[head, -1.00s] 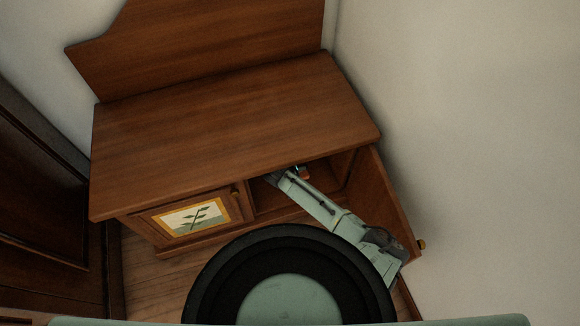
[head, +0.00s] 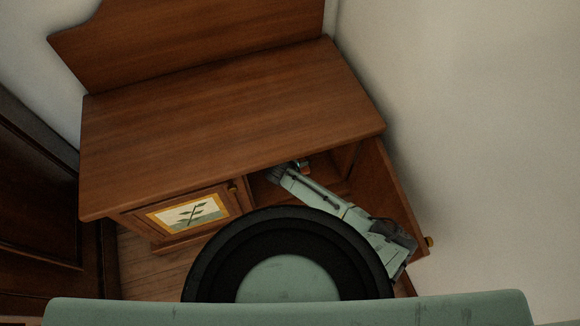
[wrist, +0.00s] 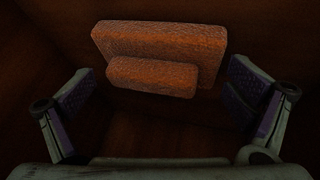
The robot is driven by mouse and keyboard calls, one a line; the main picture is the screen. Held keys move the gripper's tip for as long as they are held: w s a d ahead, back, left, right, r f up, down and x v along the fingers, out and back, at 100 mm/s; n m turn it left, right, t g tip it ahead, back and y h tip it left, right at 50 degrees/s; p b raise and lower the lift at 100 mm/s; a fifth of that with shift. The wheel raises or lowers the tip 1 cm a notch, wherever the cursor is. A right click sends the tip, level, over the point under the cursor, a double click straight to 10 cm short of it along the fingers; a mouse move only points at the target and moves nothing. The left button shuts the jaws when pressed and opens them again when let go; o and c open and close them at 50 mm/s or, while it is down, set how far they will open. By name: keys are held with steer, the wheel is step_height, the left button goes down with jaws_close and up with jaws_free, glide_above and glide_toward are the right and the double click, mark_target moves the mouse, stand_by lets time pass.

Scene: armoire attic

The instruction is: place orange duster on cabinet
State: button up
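The orange duster (wrist: 165,48) shows in the wrist view as a rough orange block with a smaller block on its near side. It is inside the dark wooden compartment, ahead of my gripper (wrist: 162,85). My gripper is open, with one finger on each side of the view and a gap between each finger and the duster. The cabinet (head: 225,120) is brown wood with a broad, bare top. In the head view my arm reaches into its open right compartment; the fingertips are mostly hidden under the top. A small orange-red patch there is too small to identify.
The cabinet's right door (head: 392,195) stands open beside my arm, near the pale right wall (head: 480,130). The left door (head: 190,214), with a plant picture, is shut. A tall back panel (head: 190,40) rises behind the top.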

steer(key=shift+r, duration=0.15)
steer(key=p+v, duration=0.1)
steer(key=v, duration=0.4)
steer(key=shift+r+p, duration=0.3)
steer(key=shift+p, duration=0.1)
steer(key=s+a, duration=0.3)
steer(key=s, duration=0.8)
steer(key=shift+s+f, duration=0.3)
